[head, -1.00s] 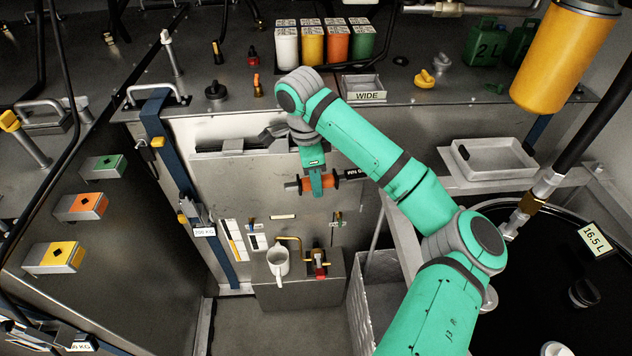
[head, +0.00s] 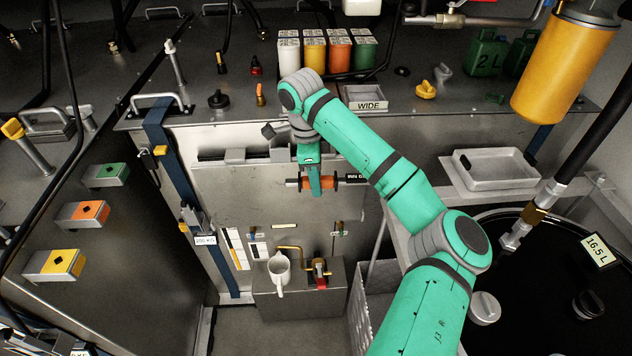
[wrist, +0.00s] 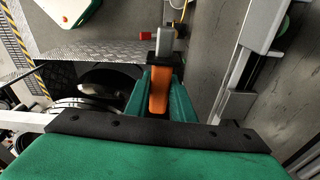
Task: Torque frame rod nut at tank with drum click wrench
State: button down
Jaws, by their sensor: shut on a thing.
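My gripper (head: 315,184) is in the middle of the head view, in front of the steel tank front (head: 260,205). It is shut on the orange grip of a tool (head: 333,182) that lies crosswise, with a dark lettered part at its right; the lettering is too small to read. In the wrist view the orange grip (wrist: 159,92) sits between the green fingers, with a grey metal end beyond. A blue strap (head: 175,165) with a weight tag (head: 206,240) runs down the tank's left part. I cannot make out the frame rod nut.
A ledge below holds a white jug (head: 279,268) and a small brass and red valve (head: 319,275). A black drum (head: 545,285) is at right, below an empty tray (head: 490,168).

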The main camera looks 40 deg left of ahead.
jog(key=shift+w, duration=0.15)
jog(key=shift+w+a+m, duration=1)
jog(key=shift+w+a, duration=0.1)
jog(key=shift+w, duration=0.15)
jog(key=shift+s+d+n, duration=1)
jog(key=shift+s+d, duration=0.2)
jog(key=shift+s, duration=0.25)
jog(key=shift+s+d+n, duration=1.1)
jog(key=shift+d, duration=0.25)
jog(key=shift+s+d+n, duration=0.4)
jog(key=shift+d+n, duration=0.1)
jog(key=shift+d, duration=0.3)
jog(key=shift+s+d+n, duration=0.4)
jog(key=shift+d+n, duration=0.1)
jog(key=shift+d, duration=0.25)
